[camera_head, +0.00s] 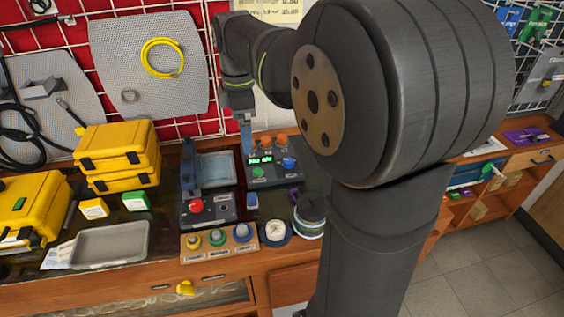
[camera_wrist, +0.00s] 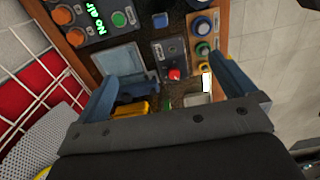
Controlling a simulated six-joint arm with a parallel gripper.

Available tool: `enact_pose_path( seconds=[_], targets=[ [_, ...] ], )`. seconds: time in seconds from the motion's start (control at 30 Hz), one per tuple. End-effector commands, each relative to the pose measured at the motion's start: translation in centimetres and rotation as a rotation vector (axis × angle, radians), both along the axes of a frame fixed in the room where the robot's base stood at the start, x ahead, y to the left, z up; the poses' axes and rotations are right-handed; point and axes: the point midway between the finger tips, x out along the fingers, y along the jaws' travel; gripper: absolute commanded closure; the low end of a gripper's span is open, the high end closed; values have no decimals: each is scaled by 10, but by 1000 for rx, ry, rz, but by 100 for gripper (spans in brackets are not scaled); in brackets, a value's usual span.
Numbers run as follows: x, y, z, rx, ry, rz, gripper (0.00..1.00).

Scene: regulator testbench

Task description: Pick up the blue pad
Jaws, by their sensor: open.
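A small blue block (camera_head: 252,200) sits right of the red-button panel and shows near the top of the wrist view (camera_wrist: 160,20). I cannot tell for certain which one is the blue pad. My gripper (camera_wrist: 165,90) is open with blue fingers wide apart and nothing visible between them. It appears above the bench, apart from both.
The display box (camera_head: 272,162) has several knobs. The red-button panel (camera_head: 208,208) stands at the pad's front. Yellow cases (camera_head: 115,158) and a grey tray (camera_head: 110,245) are at left. A gauge (camera_head: 275,232) and a row of knobs line the front edge. My arm hides the bench's right part.

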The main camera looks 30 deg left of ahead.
Motion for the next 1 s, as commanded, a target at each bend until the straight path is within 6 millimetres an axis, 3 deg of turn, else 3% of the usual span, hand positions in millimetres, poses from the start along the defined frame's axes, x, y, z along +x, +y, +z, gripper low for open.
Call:
enact_pose_path(
  seconds=[0.23,0.47,0.8,1.0],
  targets=[
    [0,0,1,0,0,0,2],
    [0,0,0,-1,1,0,45],
    [0,0,-1,-1,1,-29,45],
    [0,0,-14,-3,2,-301,45]
  ],
)
